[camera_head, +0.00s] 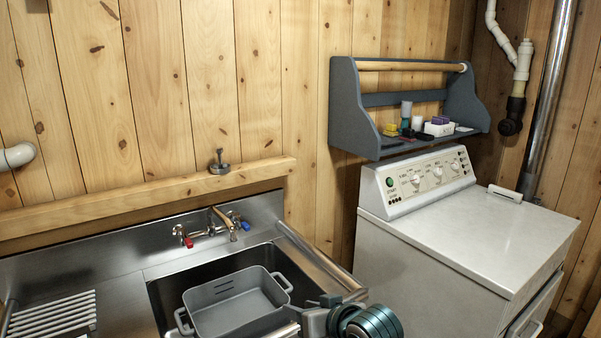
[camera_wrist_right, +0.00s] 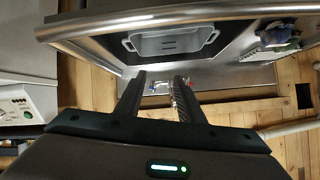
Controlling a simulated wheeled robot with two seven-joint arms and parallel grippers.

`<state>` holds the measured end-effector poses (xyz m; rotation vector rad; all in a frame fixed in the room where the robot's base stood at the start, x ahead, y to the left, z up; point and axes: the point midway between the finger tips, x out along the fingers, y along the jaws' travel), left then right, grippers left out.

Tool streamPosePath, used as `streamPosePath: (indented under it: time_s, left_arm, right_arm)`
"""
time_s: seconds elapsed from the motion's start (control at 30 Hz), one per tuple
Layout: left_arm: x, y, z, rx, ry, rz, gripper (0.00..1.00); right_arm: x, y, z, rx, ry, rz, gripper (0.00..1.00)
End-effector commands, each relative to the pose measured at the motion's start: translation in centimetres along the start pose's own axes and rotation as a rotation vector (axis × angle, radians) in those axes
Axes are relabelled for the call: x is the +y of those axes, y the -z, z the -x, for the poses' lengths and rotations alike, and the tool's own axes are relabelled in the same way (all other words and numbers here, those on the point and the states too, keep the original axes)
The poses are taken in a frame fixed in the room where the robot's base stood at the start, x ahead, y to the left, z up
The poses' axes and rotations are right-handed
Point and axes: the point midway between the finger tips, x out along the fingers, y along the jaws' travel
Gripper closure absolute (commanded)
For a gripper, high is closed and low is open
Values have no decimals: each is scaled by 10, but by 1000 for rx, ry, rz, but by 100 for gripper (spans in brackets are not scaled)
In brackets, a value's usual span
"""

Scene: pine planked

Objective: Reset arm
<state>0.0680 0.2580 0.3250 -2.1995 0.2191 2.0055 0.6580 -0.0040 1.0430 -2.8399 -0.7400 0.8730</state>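My right gripper (camera_head: 312,320) shows at the bottom of the head view, by the right rim of the sink; its dark wrist rings are beside it. In the right wrist view the two dark fingers of the right gripper (camera_wrist_right: 159,82) stand apart with nothing between them. The gripper is open and empty. My left gripper does not show in the head view.
A grey basin (camera_head: 225,300) sits in the steel sink (camera_head: 160,290), below the tap (camera_head: 222,222). A white washing machine (camera_head: 470,235) stands to the right, under a blue-grey wall shelf (camera_head: 345,105) with small items. A drying rack (camera_head: 50,315) is at left.

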Motion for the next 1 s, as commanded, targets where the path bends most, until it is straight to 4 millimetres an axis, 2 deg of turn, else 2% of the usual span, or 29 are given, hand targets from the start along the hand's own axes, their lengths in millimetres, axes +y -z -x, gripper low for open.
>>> streamPosePath:
  time_s: [0.03,0.1,0.37,0.57,0.7,0.8,1.0]
  left_arm:
    - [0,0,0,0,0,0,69]
    - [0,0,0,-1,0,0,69]
    - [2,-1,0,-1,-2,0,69]
    - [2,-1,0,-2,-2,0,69]
    - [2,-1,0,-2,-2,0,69]
    - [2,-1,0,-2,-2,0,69]
    - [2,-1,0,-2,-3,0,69]
  right_arm:
    - [7,-27,3,-28,-13,-14,65]
    - [17,-60,9,-63,-36,-27,65]
    - [48,-181,47,-206,-128,-64,65]
    - [65,-271,94,-332,-202,-81,65]
    - [73,-329,134,-427,-254,-87,65]
    - [76,-361,162,-485,-284,-86,65]
    - [79,-401,202,-568,-325,-83,65]
